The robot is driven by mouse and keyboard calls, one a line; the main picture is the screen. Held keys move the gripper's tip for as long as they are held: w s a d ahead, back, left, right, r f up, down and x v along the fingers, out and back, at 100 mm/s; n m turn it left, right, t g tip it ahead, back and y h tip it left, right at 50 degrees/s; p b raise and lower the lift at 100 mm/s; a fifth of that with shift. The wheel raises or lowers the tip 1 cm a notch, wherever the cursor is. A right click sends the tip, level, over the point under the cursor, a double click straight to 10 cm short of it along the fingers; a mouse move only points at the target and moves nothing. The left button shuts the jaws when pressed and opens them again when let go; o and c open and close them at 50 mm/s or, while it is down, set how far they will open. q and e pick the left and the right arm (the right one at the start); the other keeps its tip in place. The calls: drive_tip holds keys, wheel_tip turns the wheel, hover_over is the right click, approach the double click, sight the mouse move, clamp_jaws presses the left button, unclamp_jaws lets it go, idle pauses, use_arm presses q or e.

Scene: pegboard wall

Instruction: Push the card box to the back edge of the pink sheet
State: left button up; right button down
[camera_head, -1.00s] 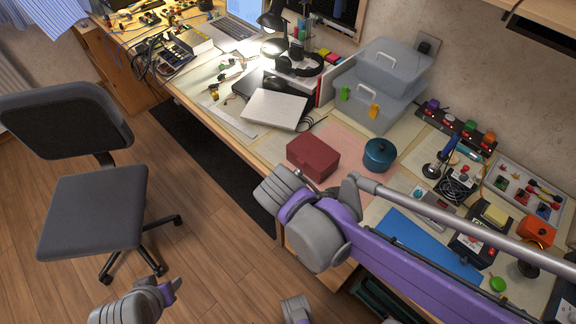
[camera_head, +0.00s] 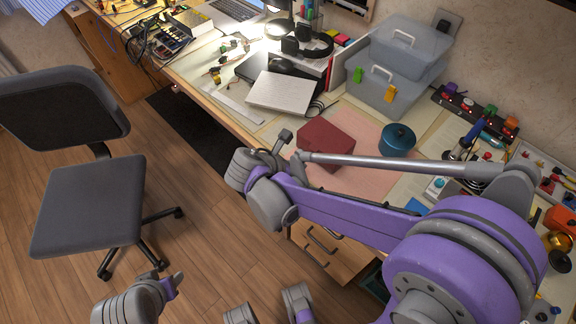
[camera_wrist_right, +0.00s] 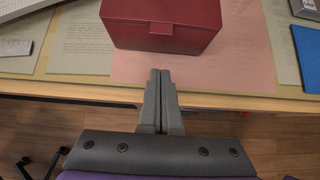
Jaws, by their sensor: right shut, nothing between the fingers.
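The card box (camera_head: 326,140), dark red with a lid, stands on the pink sheet (camera_head: 372,132), toward its left side. Bare sheet shows behind and to the right of the box. In the right wrist view the box (camera_wrist_right: 162,22) is straight ahead, its front flap facing me. My right gripper (camera_wrist_right: 160,75) is shut and empty, its tips just short of the box front and low over the sheet's front part. In the head view my right gripper (camera_head: 283,143) is at the box's front-left. My left gripper (camera_head: 160,288) hangs low over the floor, its fingers unclear.
A blue pot (camera_head: 397,139) stands on the sheet's right side. Grey storage bins (camera_head: 390,88) stand behind, near the wall. A white notebook (camera_head: 281,92) lies left of the box. An office chair (camera_head: 85,210) stands on the floor at left.

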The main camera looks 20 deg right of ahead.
sight(315, 156)
drive_tip(key=shift+w+d, duration=0.25)
drive_tip(key=shift+d, duration=0.35)
drive_tip(key=shift+w+d, duration=0.25)
drive_tip(key=shift+d, duration=0.35)
drive_tip(key=shift+w+d, duration=0.25)
drive_tip(key=shift+d, duration=0.35)
drive_tip(key=w+d, duration=0.2)
drive_tip(key=d, duration=0.3)
drive_tip(key=w+d, duration=0.2)
drive_tip(key=d, duration=0.2)
drive_tip(key=w+d, duration=0.2)
drive_tip(key=d, duration=0.3)
drive_tip(key=shift+d+b, duration=0.3)
drive_tip(key=shift+r, duration=0.1)
drive_tip(key=shift+a, duration=0.1)
